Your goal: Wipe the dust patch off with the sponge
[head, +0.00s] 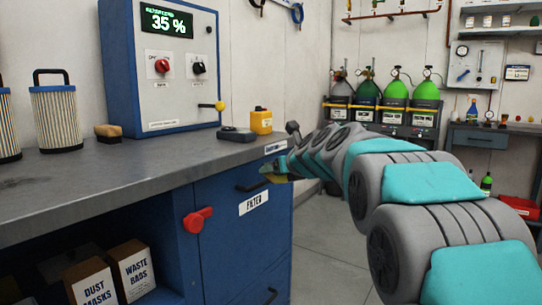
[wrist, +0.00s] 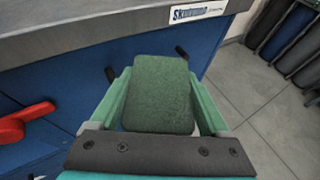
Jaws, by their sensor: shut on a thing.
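My gripper (wrist: 158,78) is shut on a sponge (wrist: 160,98) with a rough green face, seen between the two green fingers in the wrist view. In the head view my gripper (head: 277,172) is beside the right end of the workbench, in front of the blue cabinet. The sponge there is small and mostly hidden by the gripper. The grey bench top (head: 130,165) is to its left. I cannot make out a clear dust patch on any surface in either view.
A red handle (head: 198,220) sticks out below. The bench's front middle is clear.

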